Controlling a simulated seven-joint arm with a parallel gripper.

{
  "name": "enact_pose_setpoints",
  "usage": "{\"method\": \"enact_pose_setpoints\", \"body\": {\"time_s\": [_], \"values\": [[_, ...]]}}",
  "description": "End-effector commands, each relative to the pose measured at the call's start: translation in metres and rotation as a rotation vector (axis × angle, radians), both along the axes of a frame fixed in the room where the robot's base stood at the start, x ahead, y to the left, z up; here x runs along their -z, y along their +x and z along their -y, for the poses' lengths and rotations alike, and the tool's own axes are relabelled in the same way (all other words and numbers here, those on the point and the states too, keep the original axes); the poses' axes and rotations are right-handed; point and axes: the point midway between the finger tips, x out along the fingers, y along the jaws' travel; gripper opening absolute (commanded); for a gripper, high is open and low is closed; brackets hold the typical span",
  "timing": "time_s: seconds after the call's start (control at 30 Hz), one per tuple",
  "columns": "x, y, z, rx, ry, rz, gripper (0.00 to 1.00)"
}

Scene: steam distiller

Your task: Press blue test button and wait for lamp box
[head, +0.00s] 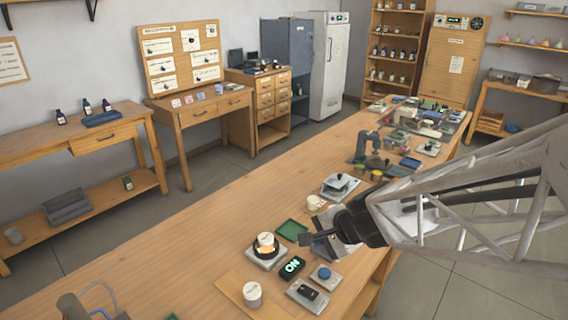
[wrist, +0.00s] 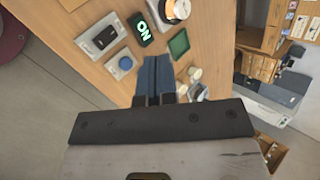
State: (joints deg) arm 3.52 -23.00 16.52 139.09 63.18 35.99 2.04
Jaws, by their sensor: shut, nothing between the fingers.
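The blue test button (head: 323,272) is a round blue cap on a small pale plate near the table's front edge; it also shows in the wrist view (wrist: 125,63), left of my fingers. The lamp box (head: 292,267) is a small black box with lit green "ON" lettering, beside the button; it also shows in the wrist view (wrist: 141,29). My gripper (head: 304,240) is shut and empty, above the table; its fingers (wrist: 155,77) lie side by side in the wrist view. A gap shows between the fingers and the button in both views.
A switch plate (head: 307,294) sits next to the button. A round heater with an orange glow (head: 266,249) carries a pale jar. A white cup (head: 252,294) stands on a wooden board. Bare table stretches to the left.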

Motion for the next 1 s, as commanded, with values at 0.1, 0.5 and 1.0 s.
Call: {"method": "enact_pose_setpoints", "body": {"time_s": [0.1, 0.5, 1.0], "values": [[0.013, 0.016, 0.003, 0.107, 0.064, -0.022, 0.0], [0.059, 0.062, 0.026, 0.488, 0.25, -0.109, 0.0], [0.099, 0.082, 0.049, 0.767, 0.351, -0.185, 0.0]]}}
